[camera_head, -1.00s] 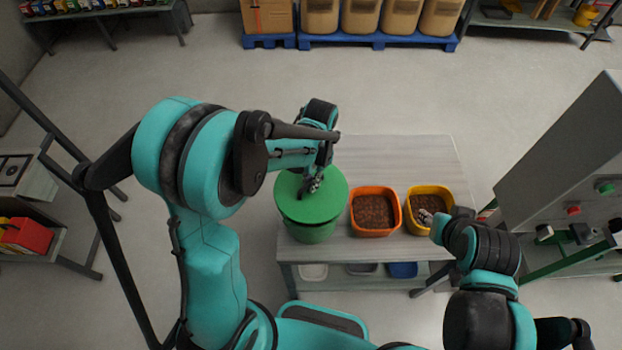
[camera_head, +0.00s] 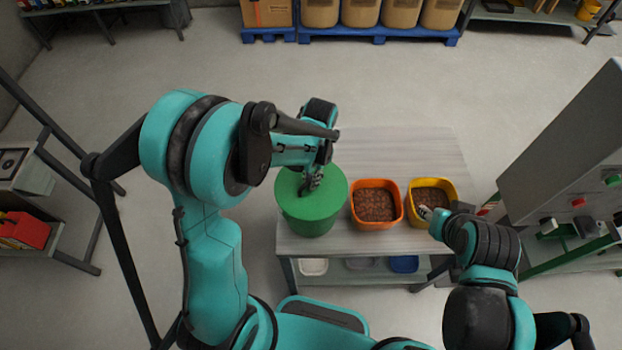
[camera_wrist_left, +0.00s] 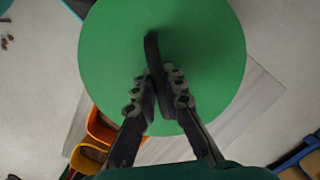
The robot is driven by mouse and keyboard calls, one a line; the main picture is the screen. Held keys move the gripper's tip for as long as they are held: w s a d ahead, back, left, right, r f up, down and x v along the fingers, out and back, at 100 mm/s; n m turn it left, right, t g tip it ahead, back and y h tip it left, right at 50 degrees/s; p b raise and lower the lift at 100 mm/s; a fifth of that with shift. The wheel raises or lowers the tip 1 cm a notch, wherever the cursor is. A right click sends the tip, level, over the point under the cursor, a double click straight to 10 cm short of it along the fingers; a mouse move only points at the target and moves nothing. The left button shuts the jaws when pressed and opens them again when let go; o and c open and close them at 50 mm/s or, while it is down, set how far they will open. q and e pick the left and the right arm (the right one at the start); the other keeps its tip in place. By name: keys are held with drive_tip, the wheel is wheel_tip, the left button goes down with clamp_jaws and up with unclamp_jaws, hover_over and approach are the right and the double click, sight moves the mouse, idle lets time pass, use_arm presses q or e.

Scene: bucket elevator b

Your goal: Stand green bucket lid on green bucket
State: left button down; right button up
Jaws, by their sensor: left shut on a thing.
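The green bucket (camera_head: 310,226) stands upright on the left part of the table. The green bucket lid (camera_head: 325,197) lies over its mouth and looks level. No gap shows between lid and bucket from above. My left gripper (camera_head: 310,184) is above the lid, shut on its dark handle. In the left wrist view the lid (camera_wrist_left: 205,40) fills the middle, and the two fingers (camera_wrist_left: 158,92) close around the handle (camera_wrist_left: 153,52). The bucket is hidden under the lid there. My right gripper (camera_head: 426,213) is at the yellow bucket; its fingers are too small to read.
An orange bucket (camera_head: 361,221) and a yellow bucket (camera_head: 413,188), both with brown contents, stand right of the green bucket. The table (camera_head: 385,150) is clear behind them. A grey machine (camera_head: 570,150) with buttons stands at the right.

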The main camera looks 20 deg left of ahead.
use_arm(q)
drive_tip(key=shift+f+b, duration=0.35)
drive_tip(key=shift+f, duration=0.05)
drive_tip(key=c, duration=1.5)
unclamp_jaws()
drive_tip(key=shift+c, duration=0.2)
